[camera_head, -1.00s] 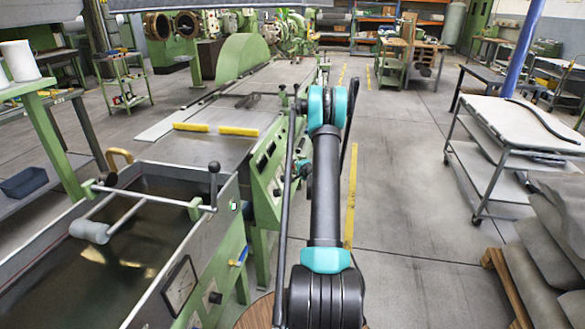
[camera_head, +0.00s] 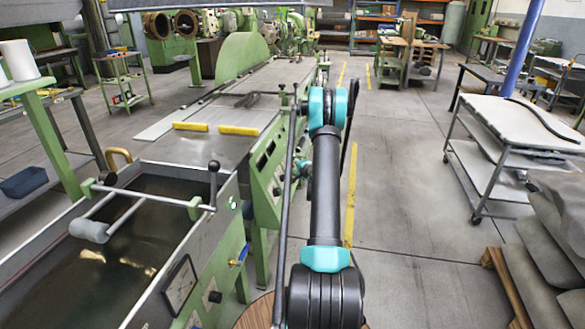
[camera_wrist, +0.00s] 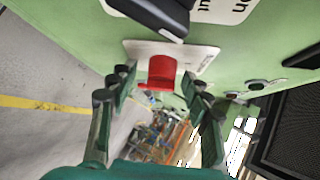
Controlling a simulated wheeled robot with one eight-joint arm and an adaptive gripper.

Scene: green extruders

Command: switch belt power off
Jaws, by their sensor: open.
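A red switch (camera_wrist: 161,72) sits on a pale label plate (camera_wrist: 198,58) on a green machine panel (camera_wrist: 235,50), in the upper middle of the wrist view. My gripper (camera_wrist: 156,84) is open, with one dark green finger left of the switch and one right of it. A gap shows between the switch and each finger; whether the tips touch the panel I cannot tell. In the head view the long green machine (camera_head: 264,185) stands left of my arm.
A black part (camera_wrist: 150,14) juts out just above the switch. Dark knobs (camera_wrist: 258,85) and a black grille (camera_wrist: 290,130) lie to the right. A trough (camera_head: 150,215) stands at front left. A white-topped cart (camera_head: 520,122) stands right; the aisle floor (camera_head: 400,190) between is clear.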

